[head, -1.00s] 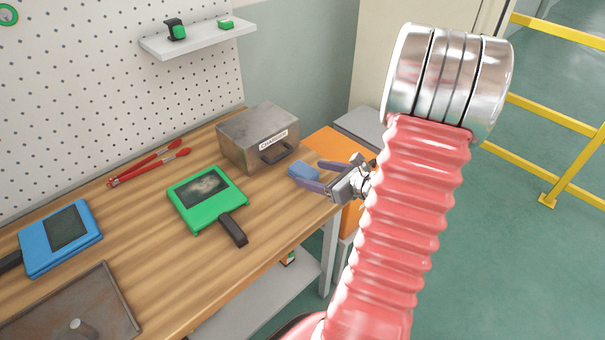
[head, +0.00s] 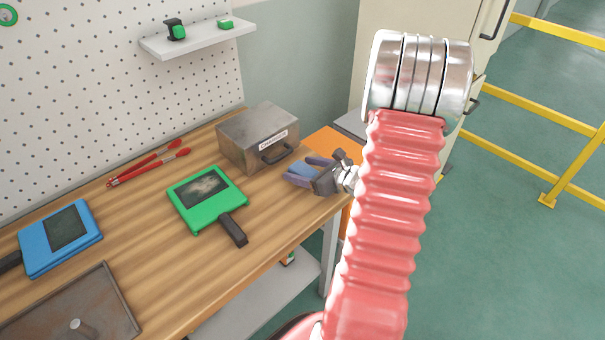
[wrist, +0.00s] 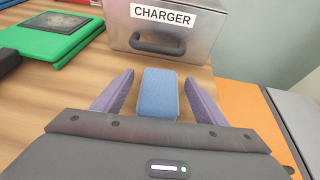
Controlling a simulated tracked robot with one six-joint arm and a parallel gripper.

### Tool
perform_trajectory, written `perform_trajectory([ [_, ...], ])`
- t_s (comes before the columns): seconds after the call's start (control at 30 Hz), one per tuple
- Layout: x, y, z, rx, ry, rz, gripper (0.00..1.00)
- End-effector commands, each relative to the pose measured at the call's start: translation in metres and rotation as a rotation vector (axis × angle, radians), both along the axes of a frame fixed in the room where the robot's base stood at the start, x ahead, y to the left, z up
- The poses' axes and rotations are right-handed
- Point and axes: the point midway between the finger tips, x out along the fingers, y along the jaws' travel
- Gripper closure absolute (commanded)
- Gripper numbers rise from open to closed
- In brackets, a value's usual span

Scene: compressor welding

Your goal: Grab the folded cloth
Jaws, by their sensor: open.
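The folded cloth (wrist: 159,95) is a small blue block lying on the wooden table, in front of the metal box marked CHARGER. My gripper (wrist: 158,90) is open, with one purple finger on each side of the cloth and a narrow gap of table showing on both sides. In the head view my gripper (head: 305,172) is at the table's right end, and the cloth (head: 302,169) shows partly between its fingers. The fingers do not appear to press on the cloth.
The metal charger box (head: 258,137) stands just behind the cloth. A green device (head: 207,198), red-handled pliers (head: 150,163) and a blue device (head: 60,238) lie further left. An orange surface (wrist: 247,108) is right of the table. A pegboard (head: 110,80) rises behind.

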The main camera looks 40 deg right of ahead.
Motion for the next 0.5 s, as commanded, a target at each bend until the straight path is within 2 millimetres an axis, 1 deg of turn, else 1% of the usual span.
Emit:
perform_trajectory([
  [0.5,0.0003,0.0001,0.0001,-0.001,0.000,0.000,0.34],
])
